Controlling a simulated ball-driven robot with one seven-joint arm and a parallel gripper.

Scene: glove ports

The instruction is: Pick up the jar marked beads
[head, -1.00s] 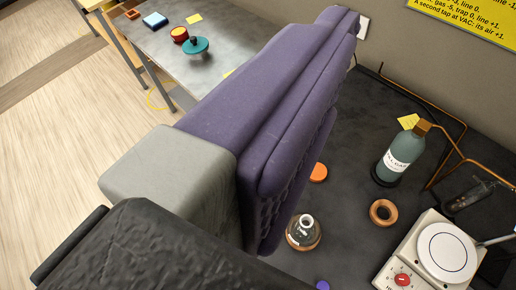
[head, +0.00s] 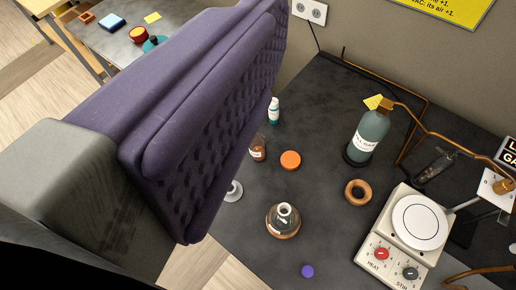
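I cannot make out a jar marked beads. A small brown jar (head: 258,150) with a pale label stands on the dark bench, partly behind my gripper; its label is too small to read. My gripper (head: 215,110) fills the left and middle of the head view as a large purple finger with a dimpled pad facing right. Nothing shows against the visible pad. I see no second finger clearly, so its opening is hidden. The gripper hides part of the bench to the left.
The bench (head: 325,110) also bears a white-and-teal bottle (head: 273,110), orange disc (head: 290,160), flask (head: 284,219), purple disc (head: 307,271), brown ring (head: 357,193), gas bottle (head: 368,137) and hotplate (head: 408,240). Copper pipes (head: 428,121) run at right. Another table (head: 125,50) stands back left.

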